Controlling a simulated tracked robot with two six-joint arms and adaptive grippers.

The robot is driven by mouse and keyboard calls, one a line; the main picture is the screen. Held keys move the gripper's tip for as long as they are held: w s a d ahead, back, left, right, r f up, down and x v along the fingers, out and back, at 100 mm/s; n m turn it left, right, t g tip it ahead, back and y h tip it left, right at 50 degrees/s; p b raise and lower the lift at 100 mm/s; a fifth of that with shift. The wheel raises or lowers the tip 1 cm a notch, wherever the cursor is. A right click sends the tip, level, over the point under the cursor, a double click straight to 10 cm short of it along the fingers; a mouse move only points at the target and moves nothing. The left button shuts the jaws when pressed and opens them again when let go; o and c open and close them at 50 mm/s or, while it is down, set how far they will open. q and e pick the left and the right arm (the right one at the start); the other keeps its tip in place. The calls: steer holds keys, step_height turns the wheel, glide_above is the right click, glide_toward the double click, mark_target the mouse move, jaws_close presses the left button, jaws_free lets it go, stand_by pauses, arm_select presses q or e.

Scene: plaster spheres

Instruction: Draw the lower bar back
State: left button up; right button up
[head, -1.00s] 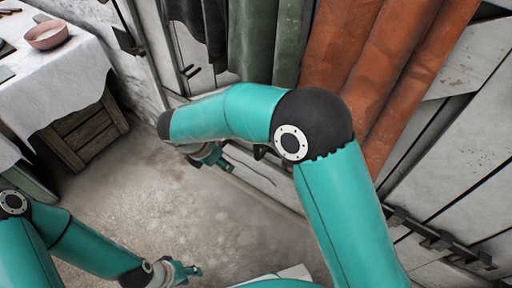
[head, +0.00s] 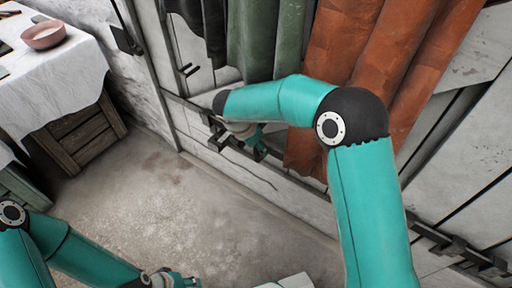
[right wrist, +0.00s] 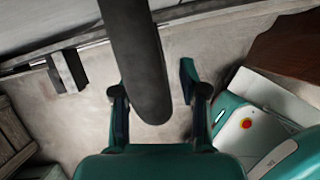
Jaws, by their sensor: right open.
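A dark lower bar (head: 182,104) runs along the pale wall below the hanging cloths. Part of it is hidden behind my right arm. My right gripper (head: 256,146) is at this bar in the head view, small and partly covered by its own arm. In the right wrist view my right gripper (right wrist: 150,88) is open. A dark rod with a rounded end (right wrist: 143,60) lies between its fingers, with gaps showing on both sides. My left gripper (head: 184,281) is low over the floor at the bottom edge, its fingers too small to judge.
Green cloth (head: 252,40) and rust-coloured cloth (head: 335,45) hang just behind my right arm. A table with a white cloth (head: 55,85) and a pink bowl (head: 43,34) stands at left, a wooden crate (head: 80,138) under it. The middle floor (head: 170,190) is clear.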

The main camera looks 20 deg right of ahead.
steer(key=shift+c, duration=0.3)
jaws_close()
steer(key=shift+a, duration=0.1)
